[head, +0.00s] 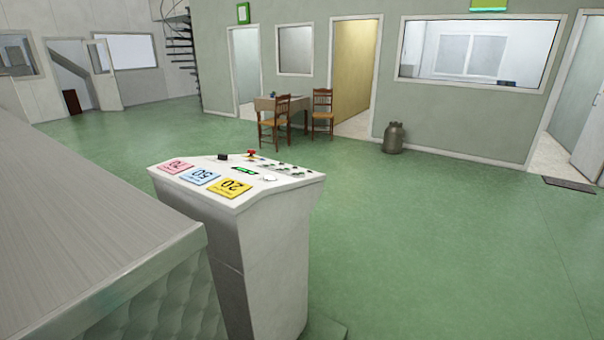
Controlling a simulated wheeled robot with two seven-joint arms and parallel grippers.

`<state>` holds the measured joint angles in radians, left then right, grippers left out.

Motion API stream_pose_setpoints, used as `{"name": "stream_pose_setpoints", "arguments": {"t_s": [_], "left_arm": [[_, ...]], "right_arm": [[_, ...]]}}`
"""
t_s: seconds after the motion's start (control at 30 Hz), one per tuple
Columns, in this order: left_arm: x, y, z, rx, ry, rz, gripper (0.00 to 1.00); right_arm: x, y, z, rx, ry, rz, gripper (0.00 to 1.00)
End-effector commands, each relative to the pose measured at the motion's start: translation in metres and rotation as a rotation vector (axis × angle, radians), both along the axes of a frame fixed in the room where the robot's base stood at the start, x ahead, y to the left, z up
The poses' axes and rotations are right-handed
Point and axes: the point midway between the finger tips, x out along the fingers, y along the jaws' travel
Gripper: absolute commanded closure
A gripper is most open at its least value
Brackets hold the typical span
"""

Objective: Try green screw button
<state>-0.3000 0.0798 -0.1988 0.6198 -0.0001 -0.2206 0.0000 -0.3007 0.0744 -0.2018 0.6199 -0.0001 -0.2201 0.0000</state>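A pale control console (238,205) stands in the foreground, its sloped top facing away from me so that the labels look upside down. A small green display or label (245,170) sits near the middle of its top. A red knob or button (251,153) is at its far edge. Rows of small controls (287,169) lie toward the right side, some with greenish tops. They are too small to tell which one is the green screw button. Neither of my grippers is in view.
Pink (175,166), blue (200,177) and yellow (230,188) labels are on the console top. A large metal-topped block (90,225) stands left of it. A table (268,104) with two chairs and a grey canister (394,138) stand farther back. Green floor right of the console is clear.

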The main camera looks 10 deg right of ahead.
Motion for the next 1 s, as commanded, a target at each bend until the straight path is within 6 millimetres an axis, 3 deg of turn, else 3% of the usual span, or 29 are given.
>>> {"name": "stream_pose_setpoints", "arguments": {"t_s": [0.03, 0.1, 1.0], "left_arm": [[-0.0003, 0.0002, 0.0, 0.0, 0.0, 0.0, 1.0], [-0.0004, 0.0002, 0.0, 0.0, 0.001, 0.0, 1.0], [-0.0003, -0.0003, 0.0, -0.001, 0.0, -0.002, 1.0]], "right_arm": [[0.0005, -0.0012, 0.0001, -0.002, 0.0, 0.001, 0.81], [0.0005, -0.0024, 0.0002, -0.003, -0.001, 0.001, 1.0], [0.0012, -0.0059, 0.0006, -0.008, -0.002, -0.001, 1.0]]}}
